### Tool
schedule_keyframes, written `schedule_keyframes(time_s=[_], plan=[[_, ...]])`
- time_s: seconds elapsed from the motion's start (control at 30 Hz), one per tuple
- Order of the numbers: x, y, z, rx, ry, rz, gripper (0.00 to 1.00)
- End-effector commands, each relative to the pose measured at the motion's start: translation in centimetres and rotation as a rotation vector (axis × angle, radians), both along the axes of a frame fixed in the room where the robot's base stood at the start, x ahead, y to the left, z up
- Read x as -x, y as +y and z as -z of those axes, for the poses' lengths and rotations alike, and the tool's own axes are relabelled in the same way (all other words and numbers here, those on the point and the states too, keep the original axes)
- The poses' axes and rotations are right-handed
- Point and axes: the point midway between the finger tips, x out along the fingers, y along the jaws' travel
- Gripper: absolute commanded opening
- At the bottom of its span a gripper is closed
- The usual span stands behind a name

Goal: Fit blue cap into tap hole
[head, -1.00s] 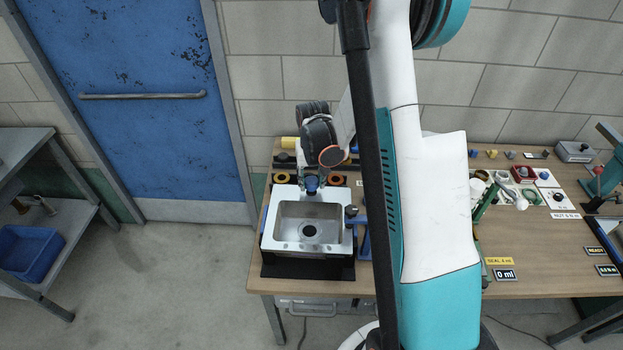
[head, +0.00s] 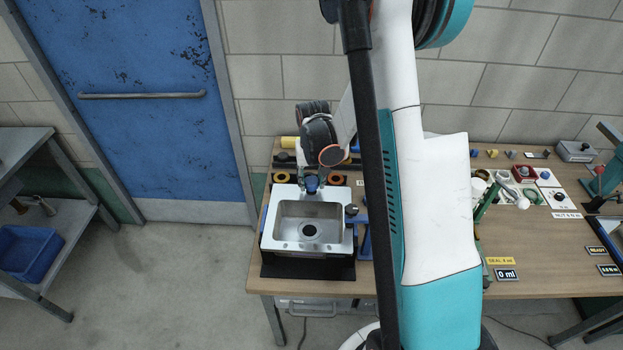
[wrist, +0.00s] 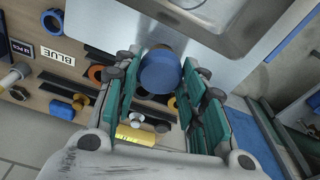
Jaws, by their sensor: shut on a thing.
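The blue cap (wrist: 160,72) is between my gripper's fingertips in the wrist view, over the edge of the steel sink. In the head view the blue cap (head: 312,182) shows at the back rim of the sink (head: 277,228). My gripper (wrist: 160,80) is shut on the cap, its green-padded fingers on either side. In the head view my gripper (head: 312,180) reaches down from behind the sink. The tap hole is not visible; the cap and gripper cover that part of the rim. I cannot tell whether the cap touches the rim.
A dark knob (head: 351,210) stands at the sink's right rim. Orange rings (head: 281,177) and a yellow cylinder (wrist: 136,136) lie behind the sink. A "BLUE" label (wrist: 58,56) lies on the bench. My arm hides the bench's middle.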

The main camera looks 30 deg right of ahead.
Motion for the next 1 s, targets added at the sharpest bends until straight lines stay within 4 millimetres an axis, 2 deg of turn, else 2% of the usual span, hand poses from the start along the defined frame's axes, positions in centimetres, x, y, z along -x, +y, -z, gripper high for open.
schedule_keyframes(time_s=[1.0], plan=[[0.0, 0.0, 1.8, 0.000, 0.000, 0.000, 0.18]])
